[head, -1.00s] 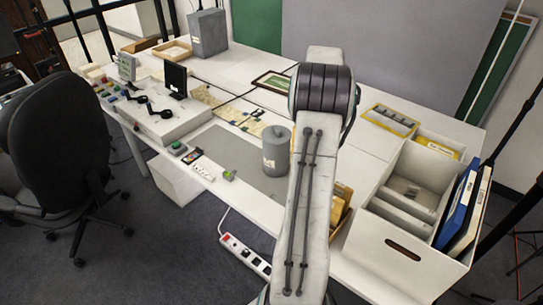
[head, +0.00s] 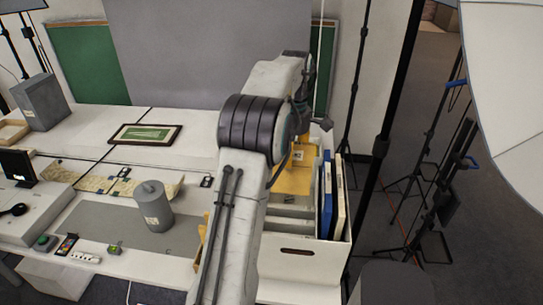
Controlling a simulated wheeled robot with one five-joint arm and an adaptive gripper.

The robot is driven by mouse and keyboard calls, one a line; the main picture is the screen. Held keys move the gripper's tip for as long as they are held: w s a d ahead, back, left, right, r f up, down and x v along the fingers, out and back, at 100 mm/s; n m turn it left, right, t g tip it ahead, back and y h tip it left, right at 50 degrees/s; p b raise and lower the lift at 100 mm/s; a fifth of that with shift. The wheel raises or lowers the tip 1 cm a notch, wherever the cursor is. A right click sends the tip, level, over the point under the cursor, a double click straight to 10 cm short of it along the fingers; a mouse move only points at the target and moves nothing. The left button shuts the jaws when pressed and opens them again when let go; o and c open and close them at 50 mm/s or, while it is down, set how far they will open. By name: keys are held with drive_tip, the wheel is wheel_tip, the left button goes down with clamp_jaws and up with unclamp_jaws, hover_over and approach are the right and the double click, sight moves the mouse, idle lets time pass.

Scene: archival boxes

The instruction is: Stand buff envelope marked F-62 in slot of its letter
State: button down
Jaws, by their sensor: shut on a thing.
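The white box (head: 298,256) with slots stands at the right end of the table, partly hidden by my arm. My gripper (head: 303,132) is over the back part of this box, and its fingers are largely hidden behind the wrist. It is shut on a buff envelope (head: 293,181), which hangs below it with a small pale label. The label's marking is too small to read. I cannot tell whether the envelope's lower edge is above the slots or inside one. The slot letters are not readable.
A blue folder (head: 326,196) and a cream folder (head: 340,198) stand at the box's right side. A grey canister (head: 154,207) stands on the grey mat (head: 100,222). A framed picture (head: 146,134) lies behind. Tripods (head: 437,208) stand on the floor to the right.

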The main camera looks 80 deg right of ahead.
sight(287, 180)
wheel_tip(287, 180, down, 8)
drive_tip(key=shift+w+r, duration=0.1)
drive_tip(key=shift+w, duration=0.05)
wheel_tip(287, 180, down, 16)
drive_tip(key=b, duration=0.7)
drive_tip(key=shift+f+b, duration=0.2)
drive_tip(key=shift+b, duration=0.1)
drive_tip(key=shift+f+b, duration=0.85)
drive_tip(key=shift+f, duration=0.25)
idle(0.4)
drive_tip(key=c, duration=1.1)
unclamp_jaws()
